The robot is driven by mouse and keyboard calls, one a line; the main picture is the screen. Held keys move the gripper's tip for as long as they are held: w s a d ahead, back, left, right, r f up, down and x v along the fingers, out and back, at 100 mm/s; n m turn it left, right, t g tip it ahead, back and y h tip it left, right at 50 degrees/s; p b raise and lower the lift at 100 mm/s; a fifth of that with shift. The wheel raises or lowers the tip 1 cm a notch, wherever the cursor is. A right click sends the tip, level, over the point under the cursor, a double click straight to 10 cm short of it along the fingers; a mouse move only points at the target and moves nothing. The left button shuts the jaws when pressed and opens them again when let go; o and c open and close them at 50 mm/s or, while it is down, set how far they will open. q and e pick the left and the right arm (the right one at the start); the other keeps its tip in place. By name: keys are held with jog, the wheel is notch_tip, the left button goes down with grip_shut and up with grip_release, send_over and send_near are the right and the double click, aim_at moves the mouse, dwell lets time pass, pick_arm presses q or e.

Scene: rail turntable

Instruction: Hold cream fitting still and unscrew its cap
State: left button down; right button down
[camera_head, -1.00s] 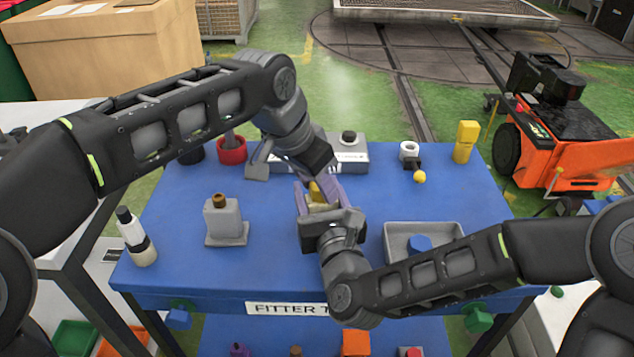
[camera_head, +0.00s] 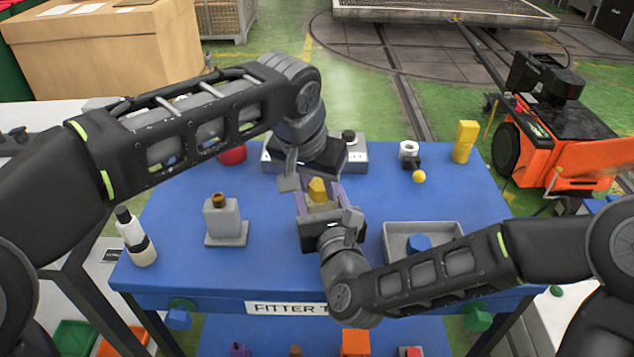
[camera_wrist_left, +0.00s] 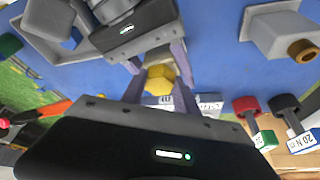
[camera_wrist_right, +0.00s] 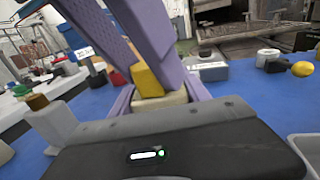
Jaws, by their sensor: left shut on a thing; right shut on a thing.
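The cream fitting (camera_wrist_right: 160,101) is between the purple fingers of my right gripper (camera_head: 322,212), which is shut on it low over the middle of the blue table. Its yellow cap (camera_head: 317,188) sits on top; it also shows in the left wrist view (camera_wrist_left: 160,76) and the right wrist view (camera_wrist_right: 147,80). My left gripper (camera_head: 318,187) reaches in from behind and above, its fingers shut on the cap. Most of the fitting's body is hidden by the fingers. I cannot tell how far the cap is turned on the thread.
A grey block with a brown plug (camera_head: 226,222) stands left on the table. A grey tray (camera_head: 396,254) with a blue piece lies to the right. A black-and-white bottle (camera_head: 136,238) stands at the left edge. A yellow block (camera_head: 465,141) stands at the back right.

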pick_arm(q)
jog(key=shift+n+y, duration=0.3)
jog(key=shift+n, duration=0.7)
jog(key=shift+d+n+y, duration=0.1)
jog(key=shift+n+y, duration=0.2)
jog(key=shift+n, duration=0.1)
jog(key=shift+r, duration=0.4)
jog(key=shift+r, duration=0.7)
jog(key=shift+r, duration=0.45)
jog(key=shift+r, duration=2.45)
